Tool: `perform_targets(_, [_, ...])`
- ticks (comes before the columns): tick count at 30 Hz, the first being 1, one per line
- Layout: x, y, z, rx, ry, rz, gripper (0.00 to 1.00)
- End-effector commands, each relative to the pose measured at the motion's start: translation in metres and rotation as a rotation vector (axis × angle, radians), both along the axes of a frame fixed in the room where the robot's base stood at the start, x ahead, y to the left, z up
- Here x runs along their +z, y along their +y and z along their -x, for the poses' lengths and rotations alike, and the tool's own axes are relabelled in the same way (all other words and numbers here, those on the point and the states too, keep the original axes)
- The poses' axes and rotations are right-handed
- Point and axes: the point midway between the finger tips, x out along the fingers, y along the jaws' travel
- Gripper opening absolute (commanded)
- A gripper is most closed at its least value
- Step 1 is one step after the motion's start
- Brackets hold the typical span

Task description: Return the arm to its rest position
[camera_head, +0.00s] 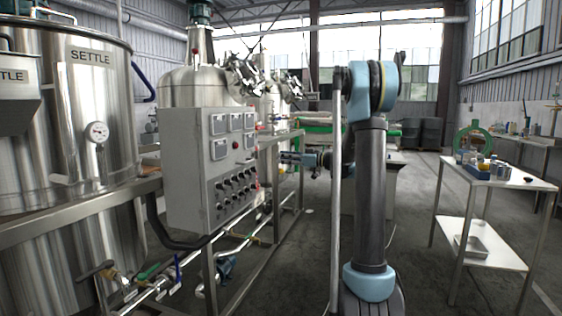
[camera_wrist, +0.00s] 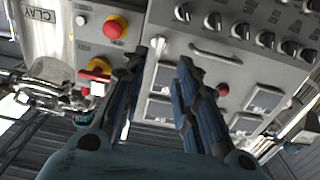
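My gripper (camera_wrist: 162,58) shows in the wrist view with its two dark fingers apart and nothing held between them. Behind the fingers is the grey control panel (camera_wrist: 165,45), seen tilted, with black knobs and red buttons. In the head view my gripper (camera_head: 283,157) is small and points left toward the panel (camera_head: 190,190), to the right of it. My arm stands upright in the middle of the head view, with its upper part bent over. I cannot tell the exact distance from the fingertips to the panel.
A steel tank (camera_head: 70,120) marked SETTLE stands at the left. Pipes and valves (camera_head: 150,285) run low along the frame. A white table (camera_head: 500,175) with bottles stands at the right. The floor (camera_head: 425,200) between my arm and that table is clear.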

Motion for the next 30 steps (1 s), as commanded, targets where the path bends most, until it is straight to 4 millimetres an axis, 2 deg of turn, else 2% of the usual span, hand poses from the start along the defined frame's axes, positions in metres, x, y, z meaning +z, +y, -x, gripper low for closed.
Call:
perform_targets(7, [0.0, 0.0, 0.001, 0.0, 0.003, 0.001, 0.28])
perform_targets(11, [-0.001, 0.003, 0.013, 0.003, 0.037, 0.024, 0.28])
perform_targets(14, [-0.005, 0.007, 0.034, 0.005, 0.099, 0.064, 0.28])
perform_targets(21, [-0.025, 0.012, 0.101, -0.013, 0.302, 0.197, 0.28])
perform_targets(30, [-0.061, 0.003, 0.187, -0.093, 0.546, 0.36, 0.28])
